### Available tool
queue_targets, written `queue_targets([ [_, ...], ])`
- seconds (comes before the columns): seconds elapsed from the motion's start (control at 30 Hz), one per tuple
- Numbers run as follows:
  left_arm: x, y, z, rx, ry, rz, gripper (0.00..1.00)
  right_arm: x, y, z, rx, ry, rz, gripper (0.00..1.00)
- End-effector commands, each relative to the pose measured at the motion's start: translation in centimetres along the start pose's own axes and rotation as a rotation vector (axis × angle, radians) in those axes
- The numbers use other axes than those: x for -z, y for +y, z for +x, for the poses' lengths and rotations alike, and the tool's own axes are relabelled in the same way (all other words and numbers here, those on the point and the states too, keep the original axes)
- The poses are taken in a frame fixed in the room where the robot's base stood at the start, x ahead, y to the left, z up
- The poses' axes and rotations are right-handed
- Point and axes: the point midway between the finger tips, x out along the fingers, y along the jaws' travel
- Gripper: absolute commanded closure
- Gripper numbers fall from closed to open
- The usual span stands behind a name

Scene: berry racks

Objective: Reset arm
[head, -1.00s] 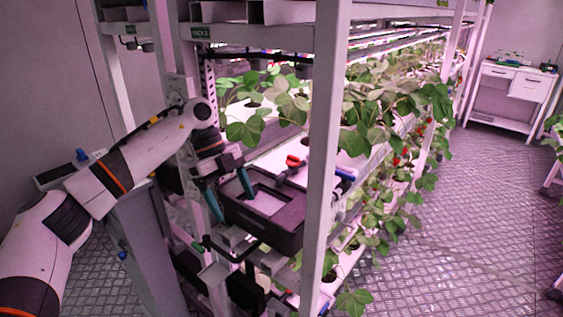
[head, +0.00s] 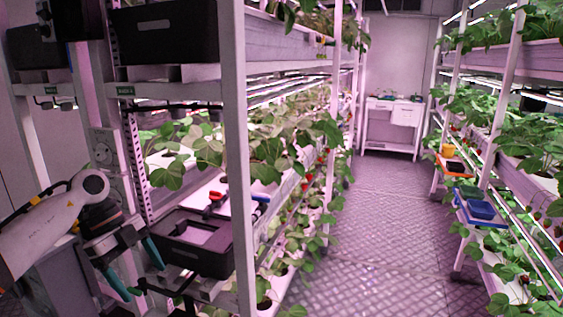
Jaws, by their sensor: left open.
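My left gripper (head: 137,268) is at the lower left of the head view, with its two teal fingers spread apart and nothing between them. The arm comes in from the left edge. The black tray (head: 207,260) sits on the rack just right of the gripper. The upper finger is close to the tray's left side in the picture, and I cannot tell the exact gap. My right gripper is not in view.
A white rack post (head: 236,150) stands right of the tray. Strawberry plants (head: 285,140) line the rack behind it. The aisle floor (head: 345,230) is clear. The right rack holds a blue bin (head: 481,210) and other small bins. A white table (head: 392,117) stands at the far end.

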Motion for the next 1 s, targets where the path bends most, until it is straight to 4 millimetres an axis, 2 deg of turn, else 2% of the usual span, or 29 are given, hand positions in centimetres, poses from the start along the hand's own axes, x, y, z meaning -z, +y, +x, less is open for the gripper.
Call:
queue_targets([
  [0.03,-0.3,0.5,1.0,-0.008,-0.035,0.017,0.22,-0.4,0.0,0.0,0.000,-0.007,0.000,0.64],
  [0.27,-1.6,2.5,4.2,-0.077,-0.190,0.088,0.22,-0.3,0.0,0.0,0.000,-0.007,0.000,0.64],
  [0.47,-2.9,5.0,8.1,-0.194,-0.383,0.140,0.22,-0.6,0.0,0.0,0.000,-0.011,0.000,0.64],
  [0.67,-3.6,8.1,13.1,-0.410,-0.618,0.131,0.22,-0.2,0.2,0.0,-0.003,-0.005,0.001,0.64],
  [0.7,-3.5,8.8,14.4,-0.475,-0.669,0.110,0.22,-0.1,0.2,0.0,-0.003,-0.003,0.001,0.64],
  [0.77,-2.7,9.8,16.8,-0.591,-0.741,0.053,0.22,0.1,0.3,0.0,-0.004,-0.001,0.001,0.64],
  [0.83,-0.8,10.8,20.2,-0.748,-0.799,-0.057,0.22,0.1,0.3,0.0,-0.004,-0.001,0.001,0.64],
  [0.93,3.7,10.5,25.9,-0.958,-0.794,-0.278,0.22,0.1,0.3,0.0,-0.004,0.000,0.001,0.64],
  [1.0,6.9,9.2,29.9,-1.053,-0.741,-0.430,0.22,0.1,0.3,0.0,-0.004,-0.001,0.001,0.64],
])
